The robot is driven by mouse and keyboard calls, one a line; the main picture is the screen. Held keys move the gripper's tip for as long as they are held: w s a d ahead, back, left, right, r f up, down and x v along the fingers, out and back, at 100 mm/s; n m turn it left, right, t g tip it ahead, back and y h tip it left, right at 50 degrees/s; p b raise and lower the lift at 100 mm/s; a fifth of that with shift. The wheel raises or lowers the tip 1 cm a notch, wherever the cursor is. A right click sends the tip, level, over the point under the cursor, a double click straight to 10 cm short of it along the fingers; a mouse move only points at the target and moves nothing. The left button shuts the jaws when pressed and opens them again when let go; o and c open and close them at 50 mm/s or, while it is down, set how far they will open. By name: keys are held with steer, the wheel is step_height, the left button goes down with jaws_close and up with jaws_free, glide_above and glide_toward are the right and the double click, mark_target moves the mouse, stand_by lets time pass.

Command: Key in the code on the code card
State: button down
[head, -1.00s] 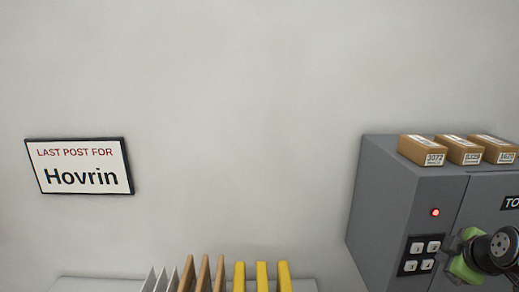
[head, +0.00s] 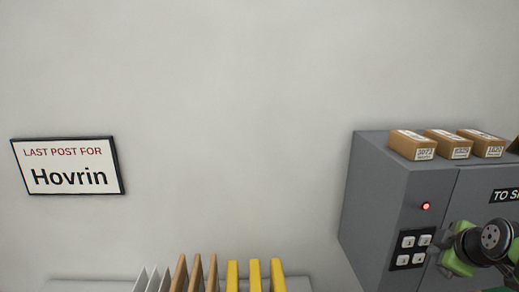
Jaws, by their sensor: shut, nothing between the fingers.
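A black keypad (head: 397,262) with pale square keys is on the grey cabinet's front, at the right of the head view. The marks on its keys are too small to read surely. A red light (head: 425,206) glows above it. My gripper (head: 456,263), with green parts, is just right of the keypad, in front of the cabinet. It is shut and empty; its fingertips are hard to make out. I cannot tell how far it is from the cabinet face. No code card can be made out in this view.
The grey cabinet (head: 372,200) carries several brown boxes (head: 412,145) with number labels on top. A framed sign (head: 67,165) reading "LAST POST FOR Hovrin" hangs on the left wall. White, brown and yellow upright dividers (head: 255,276) stand at the bottom middle.

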steer(key=s+b, duration=0.2)
steer(key=s, duration=0.4)
stand_by(0.3)
steer(key=shift+d, duration=0.1)
steer(key=s+a+f+m+g+y, duration=0.1)
steer(key=s+a+m, duration=0.2)
steer(key=a, duration=0.8)
steer(key=s+a+f+m+g, duration=0.1)
steer(key=s+a+m, duration=0.15)
steer(key=a, duration=0.85)
steer(key=s+a+f+m, duration=0.2)
steer(key=s, duration=0.3)
steer(key=s+a+f+m+g, duration=0.1)
steer(key=s+a+f+m, duration=0.1)
steer(key=s, duration=0.4)
steer(key=shift+s+m+y, duration=0.25)
steer(key=shift+m+y, duration=0.05)
steer(key=shift+m, duration=0.05)
steer(key=shift+f, duration=0.1)
